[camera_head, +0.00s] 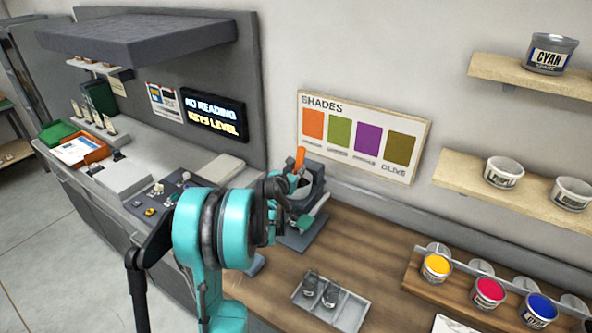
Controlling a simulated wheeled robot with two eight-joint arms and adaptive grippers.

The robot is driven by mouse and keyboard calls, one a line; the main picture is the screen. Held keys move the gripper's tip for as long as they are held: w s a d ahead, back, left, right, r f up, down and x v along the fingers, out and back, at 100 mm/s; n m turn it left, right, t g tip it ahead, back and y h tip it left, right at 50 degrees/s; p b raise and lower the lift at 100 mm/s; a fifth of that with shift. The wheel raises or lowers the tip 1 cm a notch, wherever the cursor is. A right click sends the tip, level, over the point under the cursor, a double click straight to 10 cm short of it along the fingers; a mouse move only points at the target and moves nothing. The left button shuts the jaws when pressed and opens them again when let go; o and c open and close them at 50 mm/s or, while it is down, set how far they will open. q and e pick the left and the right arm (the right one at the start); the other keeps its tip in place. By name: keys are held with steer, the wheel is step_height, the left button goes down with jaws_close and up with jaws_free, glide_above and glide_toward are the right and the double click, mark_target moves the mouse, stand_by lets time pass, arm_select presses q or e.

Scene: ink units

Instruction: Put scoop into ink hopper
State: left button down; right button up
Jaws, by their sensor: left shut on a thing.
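My left gripper (284,186) reaches from the left to a small grey device (316,172) on the wooden counter. It is shut on what looks like the scoop (299,157), of which an upright orange part shows above the fingers. The scoop's lower end is hidden by the fingers and the device's rim. The device has a round, dark-mouthed cup; I cannot tell if this is the ink hopper, or whether the scoop touches it. A green-and-white tool (313,216) leans at the device's front. My right gripper is not in view.
A grey tray (345,312) with two dark items lies on the counter (365,258). A rack of yellow, magenta and blue ink tubs (488,291) stands right. Wall shelves hold a CYAN can (550,54) and white tubs. A control console (160,200) is left. Mid-counter is clear.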

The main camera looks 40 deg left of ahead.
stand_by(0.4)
arm_select(q)
step_height(320, 180, up, 11)
steer(key=p, duration=0.7)
steer(key=shift+f, duration=0.15)
